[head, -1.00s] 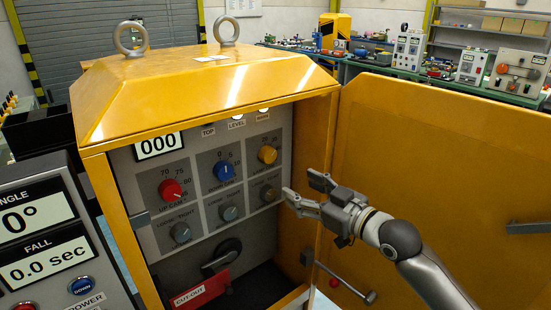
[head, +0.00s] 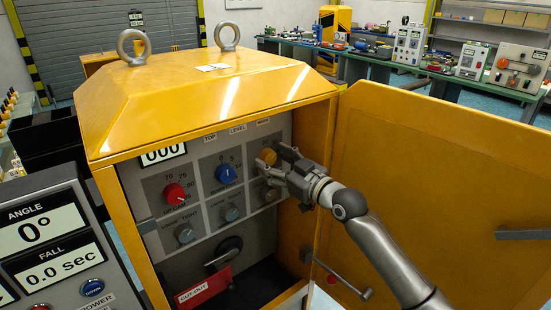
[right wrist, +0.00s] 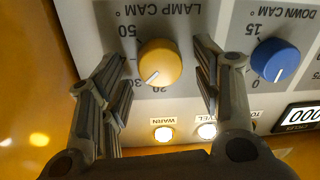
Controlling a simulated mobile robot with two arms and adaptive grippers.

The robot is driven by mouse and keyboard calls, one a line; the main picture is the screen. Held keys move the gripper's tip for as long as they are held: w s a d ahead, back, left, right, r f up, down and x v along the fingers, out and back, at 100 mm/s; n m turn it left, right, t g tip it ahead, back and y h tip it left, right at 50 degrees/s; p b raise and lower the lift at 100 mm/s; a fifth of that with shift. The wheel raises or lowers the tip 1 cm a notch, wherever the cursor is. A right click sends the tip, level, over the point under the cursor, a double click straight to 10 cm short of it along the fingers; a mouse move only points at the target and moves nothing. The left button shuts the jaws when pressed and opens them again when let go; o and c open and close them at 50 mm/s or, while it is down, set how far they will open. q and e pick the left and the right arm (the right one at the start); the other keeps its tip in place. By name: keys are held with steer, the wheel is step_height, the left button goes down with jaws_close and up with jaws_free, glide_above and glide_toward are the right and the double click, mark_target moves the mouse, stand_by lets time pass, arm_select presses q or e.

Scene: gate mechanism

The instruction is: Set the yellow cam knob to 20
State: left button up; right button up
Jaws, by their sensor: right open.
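The yellow cam knob (head: 268,156) is at the upper right of the grey panel, partly hidden by my right gripper in the head view. In the right wrist view, the yellow cam knob (right wrist: 160,62) sits under the upside-down label LAMP CAM. Its white pointer mark aims between the printed 20 and 30. My right gripper (head: 280,163) is open, its fingers on either side of the knob. A gap shows between knob and fingers in the right wrist view. My left gripper is not in view.
The blue knob (head: 226,173) and red knob (head: 174,193) are left of the yellow one, with grey knobs below. The yellow door (head: 430,190) stands open on the right. Lit WARN (right wrist: 164,134) and LEVEL (right wrist: 207,131) lamps are near the panel's top edge.

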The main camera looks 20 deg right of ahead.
steer(key=c, duration=1)
steer(key=shift+n+b, duration=0.3)
steer(key=shift+n, duration=1.5)
steer(key=shift+r+n+h, duration=0.1)
steer(key=shift+n+h, duration=0.2)
steer(key=shift+n, duration=0.5)
steer(key=shift+a+n, duration=0.1)
steer(key=shift+n, duration=1.6)
